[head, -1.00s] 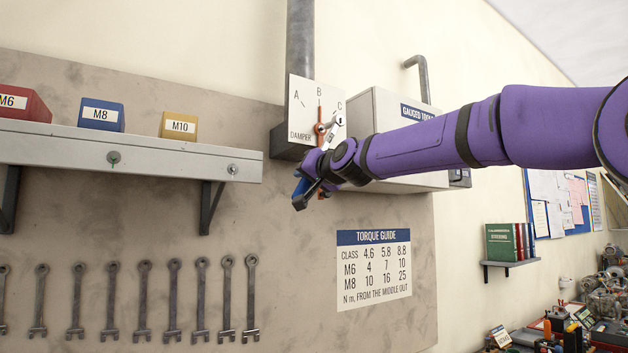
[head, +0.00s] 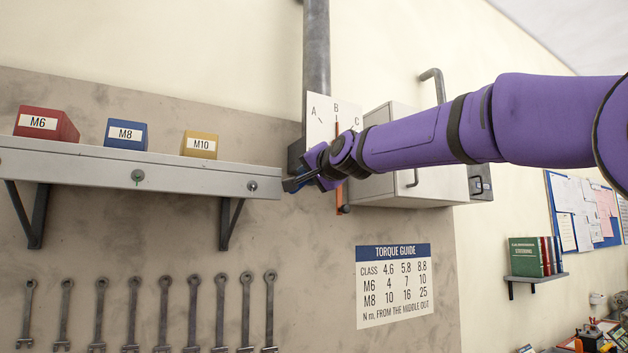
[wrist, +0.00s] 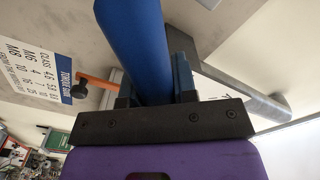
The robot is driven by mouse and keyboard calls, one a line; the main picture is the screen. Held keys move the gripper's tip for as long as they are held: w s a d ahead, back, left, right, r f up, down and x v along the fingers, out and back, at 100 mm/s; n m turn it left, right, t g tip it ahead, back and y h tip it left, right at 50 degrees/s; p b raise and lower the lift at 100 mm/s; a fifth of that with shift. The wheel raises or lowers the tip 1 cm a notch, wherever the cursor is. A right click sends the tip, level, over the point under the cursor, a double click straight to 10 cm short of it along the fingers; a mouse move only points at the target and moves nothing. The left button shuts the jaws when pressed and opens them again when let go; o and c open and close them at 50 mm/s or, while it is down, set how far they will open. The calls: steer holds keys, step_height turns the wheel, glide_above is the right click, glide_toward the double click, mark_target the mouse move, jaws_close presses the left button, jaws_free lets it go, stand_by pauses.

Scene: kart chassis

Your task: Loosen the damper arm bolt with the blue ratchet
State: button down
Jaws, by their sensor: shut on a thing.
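My gripper (head: 300,182) is shut on a thick blue handle, which I take for the blue ratchet (wrist: 138,45). In the wrist view the handle runs up between the two jaws (wrist: 155,82); its far end is out of frame. My wrist covers the plate's lower part. The damper arm (head: 338,182) is orange and hangs below my wrist; an orange bar with a dark end (wrist: 98,82) shows in the wrist view. The bolt is hidden.
A grey shelf (head: 100,168) with M6 (head: 45,123), M8 (head: 126,134) and M10 (head: 200,144) boxes ends close to my gripper. A grey cabinet (head: 430,180) is behind my forearm. Several wrenches (head: 165,310) hang below. The torque guide (head: 393,285) is on the wall.

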steer(key=s+a+r+m, duration=0.2)
steer(key=a+r+m, duration=0.1)
steer(key=r+m, duration=0.2)
steer(key=shift+r+m, duration=0.3)
steer(key=shift+r, duration=0.9)
steer(key=shift+x, duration=0.95)
stand_by(0.5)
